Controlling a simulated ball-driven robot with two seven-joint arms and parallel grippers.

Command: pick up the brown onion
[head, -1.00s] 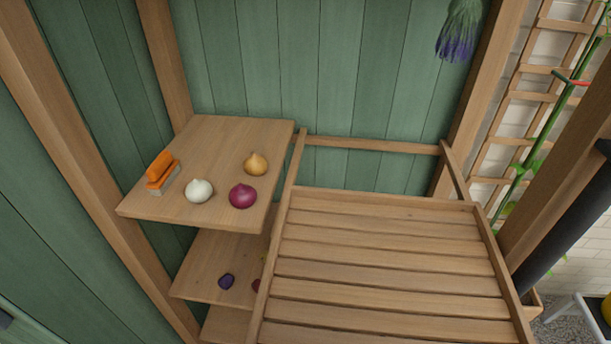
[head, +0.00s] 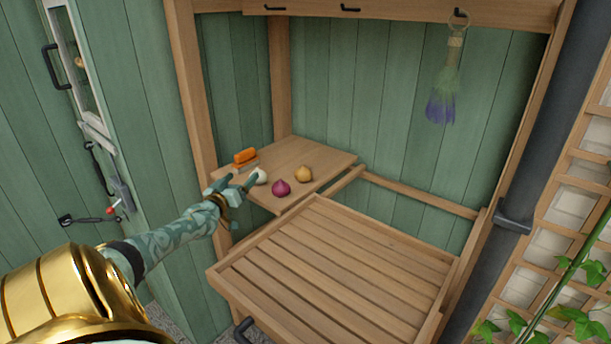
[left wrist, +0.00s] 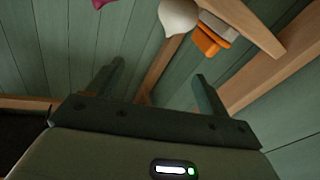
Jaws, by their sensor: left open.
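The brown onion (head: 303,173) sits on the small wooden shelf (head: 320,160), to the right of a red onion (head: 281,188) and a white onion (head: 260,176). My left gripper (head: 233,183) is open and empty at the left front edge of the shelf, close to the white onion and apart from the brown one. In the left wrist view the open fingers (left wrist: 158,85) show with nothing between them. The white onion (left wrist: 178,15) and part of the red onion (left wrist: 101,3) show at the top there; the brown onion does not. My right gripper is not in view.
An orange-topped brush (head: 245,156) lies at the shelf's left back, near a wooden post (head: 192,95). A slatted wooden bench top (head: 335,265) stands empty to the right, lower than the shelf. Dried lavender (head: 442,95) hangs at the back wall.

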